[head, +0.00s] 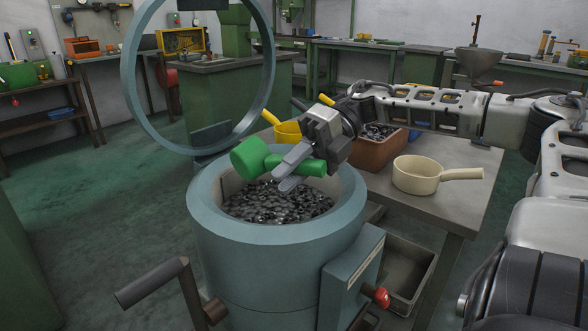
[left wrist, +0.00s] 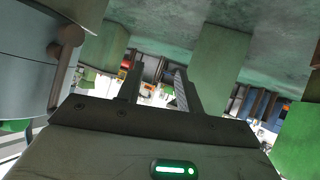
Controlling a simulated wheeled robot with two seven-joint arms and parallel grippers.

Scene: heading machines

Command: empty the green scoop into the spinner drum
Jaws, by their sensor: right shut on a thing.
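The green scoop (head: 250,159) is tilted over the open top of the spinner drum (head: 205,217) in the head view. My right gripper (head: 290,176) is shut on the scoop's green handle, above the drum's mouth. The scoop's inside is turned away, so I cannot tell whether anything is in it. Dark metal pieces (head: 275,203) lie in the drum. The drum's round lid ring (head: 128,88) stands raised behind it. My left gripper (left wrist: 158,88) shows in the left wrist view with its two fingers apart and nothing between them.
A bench (head: 440,213) at the right holds a cream scoop (head: 415,175), a yellow scoop (head: 287,131) and a brown bin (head: 375,154) of dark pieces. A crank handle (head: 152,284) juts from the drum's front left. A grey tray (head: 408,262) sits low beside the drum.

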